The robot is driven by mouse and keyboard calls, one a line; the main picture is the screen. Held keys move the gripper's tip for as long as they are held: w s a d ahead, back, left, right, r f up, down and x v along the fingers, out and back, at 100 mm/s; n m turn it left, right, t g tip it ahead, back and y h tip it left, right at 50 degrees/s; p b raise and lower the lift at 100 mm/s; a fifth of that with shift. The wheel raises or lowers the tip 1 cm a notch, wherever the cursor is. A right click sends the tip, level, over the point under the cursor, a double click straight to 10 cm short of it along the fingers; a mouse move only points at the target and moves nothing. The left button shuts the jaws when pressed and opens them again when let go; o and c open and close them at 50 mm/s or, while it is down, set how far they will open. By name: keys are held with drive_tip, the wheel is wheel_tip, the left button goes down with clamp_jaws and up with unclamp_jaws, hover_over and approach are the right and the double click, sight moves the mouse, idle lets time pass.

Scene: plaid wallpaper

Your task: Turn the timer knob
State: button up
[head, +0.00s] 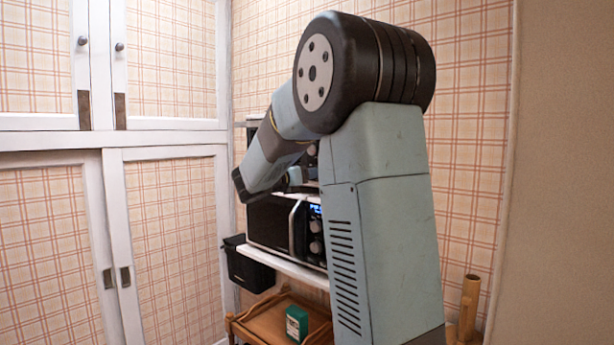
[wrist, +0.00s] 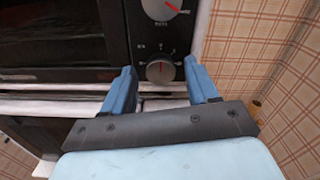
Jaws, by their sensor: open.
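The labels are too small to read, so I cannot tell which is the timer. My gripper (wrist: 159,76) is open, its two blue fingers on either side of the lower knob in the picture. Whether they touch it is unclear. In the head view my arm hides most of this appliance and the gripper.
In the head view, a microwave (head: 269,222) with a lit display stands on a white shelf (head: 285,266) below. A black bin (head: 248,270), a wooden cart (head: 262,320) and a green box (head: 297,323) are lower down. White cupboard doors (head: 112,200) stand at left; a plaid wall is at right.

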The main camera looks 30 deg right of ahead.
drive_tip(key=c, duration=1)
drive_tip(key=shift+c, duration=0.2)
drive_tip(key=shift+f+m, duration=0.2)
drive_tip(key=shift+m, duration=8.6)
drive_tip(key=shift+s, duration=0.1)
